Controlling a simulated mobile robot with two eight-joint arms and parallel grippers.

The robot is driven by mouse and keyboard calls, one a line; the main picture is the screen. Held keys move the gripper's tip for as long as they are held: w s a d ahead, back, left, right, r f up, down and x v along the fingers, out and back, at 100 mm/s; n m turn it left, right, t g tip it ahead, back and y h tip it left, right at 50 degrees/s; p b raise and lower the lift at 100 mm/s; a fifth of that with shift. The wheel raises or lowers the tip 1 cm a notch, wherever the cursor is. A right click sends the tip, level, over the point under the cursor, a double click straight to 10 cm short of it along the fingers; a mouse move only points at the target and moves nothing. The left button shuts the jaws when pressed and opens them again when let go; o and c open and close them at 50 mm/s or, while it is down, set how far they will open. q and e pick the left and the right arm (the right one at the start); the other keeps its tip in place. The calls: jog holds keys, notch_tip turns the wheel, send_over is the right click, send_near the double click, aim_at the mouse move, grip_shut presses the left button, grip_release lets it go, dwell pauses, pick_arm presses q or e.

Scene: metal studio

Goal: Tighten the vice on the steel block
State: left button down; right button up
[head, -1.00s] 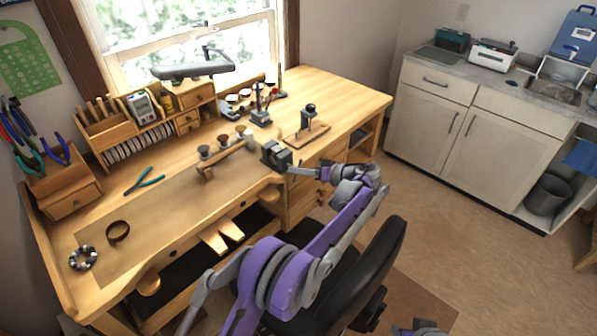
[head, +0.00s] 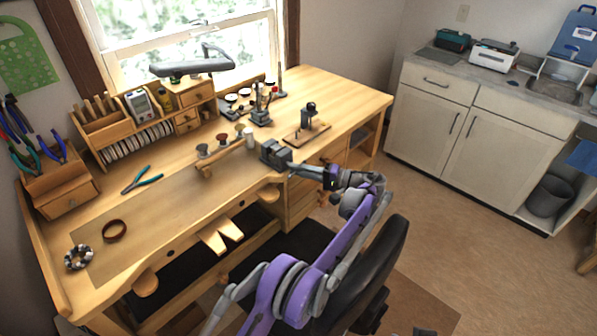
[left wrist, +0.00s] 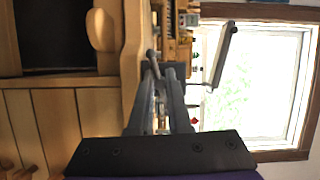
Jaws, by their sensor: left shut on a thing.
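The grey vice (head: 276,154) is mounted at the front edge of the wooden workbench, in the middle of the head view. I cannot clearly tell the steel block from the vice jaws at this size. My left gripper (head: 294,168) reaches in from the right and meets the front of the vice, where its handle is. In the left wrist view, the fingers of my left gripper (left wrist: 162,72) close together at the tips around the vice's handle end (left wrist: 152,56). The fingers hide most of the vice there. My right gripper is not in view.
A black chair (head: 365,275) stands close beside my left arm. The front left of the bench is mostly clear.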

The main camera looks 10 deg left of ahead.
pick_arm(q)
jog(key=shift+d+f+m+y, duration=0.1)
jog(key=shift+m+y, duration=0.2)
jog(key=shift+m, duration=0.3)
jog(key=c, duration=0.9)
grip_release()
jog(key=shift+o, duration=0.2)
jog(key=s+d, duration=0.2)
jog(key=d, duration=0.8)
jog(key=shift+d, duration=0.3)
jog(key=shift+s, duration=0.1)
jog(key=shift+c, duration=0.3)
